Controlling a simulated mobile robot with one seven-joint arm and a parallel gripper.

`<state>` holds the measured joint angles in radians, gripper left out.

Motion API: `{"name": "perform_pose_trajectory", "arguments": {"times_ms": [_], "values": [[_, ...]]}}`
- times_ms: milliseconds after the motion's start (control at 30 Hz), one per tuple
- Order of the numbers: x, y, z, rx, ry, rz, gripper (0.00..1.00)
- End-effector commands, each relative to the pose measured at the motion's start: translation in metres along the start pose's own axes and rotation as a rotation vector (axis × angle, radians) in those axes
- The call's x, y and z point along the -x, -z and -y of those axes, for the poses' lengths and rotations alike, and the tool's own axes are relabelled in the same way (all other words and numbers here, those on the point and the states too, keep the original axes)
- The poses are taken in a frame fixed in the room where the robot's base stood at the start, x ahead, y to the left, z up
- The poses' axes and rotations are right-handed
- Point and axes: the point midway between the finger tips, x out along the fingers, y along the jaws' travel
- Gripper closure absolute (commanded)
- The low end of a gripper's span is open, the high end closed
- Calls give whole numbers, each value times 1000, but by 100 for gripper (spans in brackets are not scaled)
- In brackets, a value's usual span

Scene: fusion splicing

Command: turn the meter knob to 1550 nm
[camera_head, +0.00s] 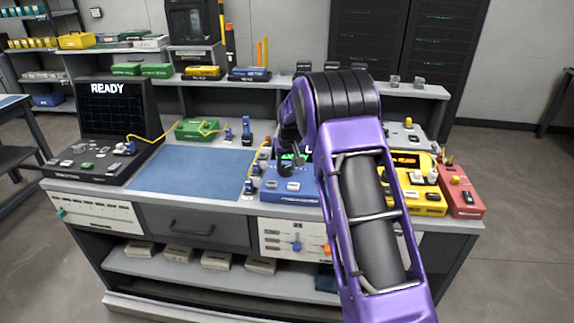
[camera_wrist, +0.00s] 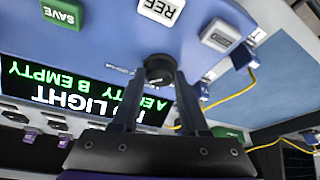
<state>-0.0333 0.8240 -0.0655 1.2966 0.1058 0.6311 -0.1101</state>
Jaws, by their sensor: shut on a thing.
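The blue meter (camera_head: 277,190) stands on the bench, right of the blue mat, partly hidden behind my arm in the head view. In the wrist view the meter's blue face (camera_wrist: 112,38) appears upside down, with a green-lit display (camera_wrist: 75,97) reading NO LIGHT, A EMPTY, B EMPTY. A dark round knob (camera_wrist: 158,72) sits between the fingertips of my gripper (camera_wrist: 160,76). My gripper is shut on the knob. The knob's pointer setting is too small to read. The head view does not show the grip clearly.
A green SAVE button (camera_wrist: 62,12), a white REF button (camera_wrist: 162,10) and another white button (camera_wrist: 220,35) lie near the knob. A yellow box (camera_head: 428,205) and red box (camera_head: 467,200) stand at right. The blue mat (camera_head: 190,172) is clear.

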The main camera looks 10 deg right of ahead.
Motion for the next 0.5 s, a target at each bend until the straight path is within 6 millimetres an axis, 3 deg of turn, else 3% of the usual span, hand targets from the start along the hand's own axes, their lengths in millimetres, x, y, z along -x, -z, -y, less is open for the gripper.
{"name": "perform_pose_trajectory", "arguments": {"times_ms": [500], "values": [[0, 1, 2, -135, -56, -1, 100]]}}
